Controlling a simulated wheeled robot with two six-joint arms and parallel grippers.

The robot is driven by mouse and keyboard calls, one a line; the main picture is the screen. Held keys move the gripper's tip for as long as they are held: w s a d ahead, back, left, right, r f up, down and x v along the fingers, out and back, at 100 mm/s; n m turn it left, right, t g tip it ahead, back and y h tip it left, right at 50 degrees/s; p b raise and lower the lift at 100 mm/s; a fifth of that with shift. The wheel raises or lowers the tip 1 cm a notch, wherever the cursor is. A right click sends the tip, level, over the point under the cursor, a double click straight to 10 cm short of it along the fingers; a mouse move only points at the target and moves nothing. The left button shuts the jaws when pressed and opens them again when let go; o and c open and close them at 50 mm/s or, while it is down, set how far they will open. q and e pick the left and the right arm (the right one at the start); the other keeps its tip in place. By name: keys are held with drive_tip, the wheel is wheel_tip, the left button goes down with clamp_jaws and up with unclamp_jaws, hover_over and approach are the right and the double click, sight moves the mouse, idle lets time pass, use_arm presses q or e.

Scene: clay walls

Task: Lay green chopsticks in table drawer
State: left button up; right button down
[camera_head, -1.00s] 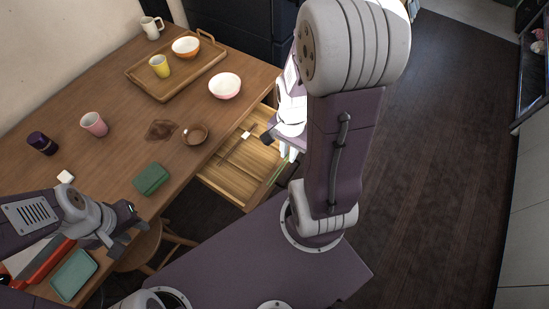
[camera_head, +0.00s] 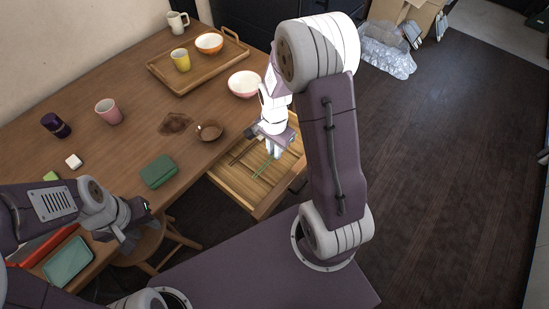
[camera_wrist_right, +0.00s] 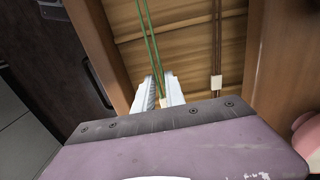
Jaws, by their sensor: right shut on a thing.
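The open table drawer (camera_head: 232,189) is a pale wooden tray below the table's right edge. My right gripper (camera_head: 272,153) is over the drawer, shut on the green chopsticks (camera_head: 263,168). In the right wrist view the thin green chopsticks (camera_wrist_right: 149,37) run up from between the fingertips (camera_wrist_right: 160,85), over the slatted drawer floor. A small pale piece shows at their near end. I cannot tell whether they touch the floor. My left gripper (camera_head: 136,221) is open and empty near the table's front edge.
Brown chopsticks (camera_wrist_right: 217,40) with a pale rest lie in the drawer beside the green ones. On the table are a brown cup (camera_head: 210,131), a green box (camera_head: 158,171), a pink-white bowl (camera_head: 244,84) and a wooden tray (camera_head: 166,73). A stool (camera_head: 150,248) stands below.

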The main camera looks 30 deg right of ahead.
sight(275, 165)
wheel_tip(275, 165, down, 4)
drive_tip(key=shift+s+f+b, duration=0.1)
drive_tip(key=shift+b, duration=0.75)
drive_tip(key=c, duration=1.4)
unclamp_jaws()
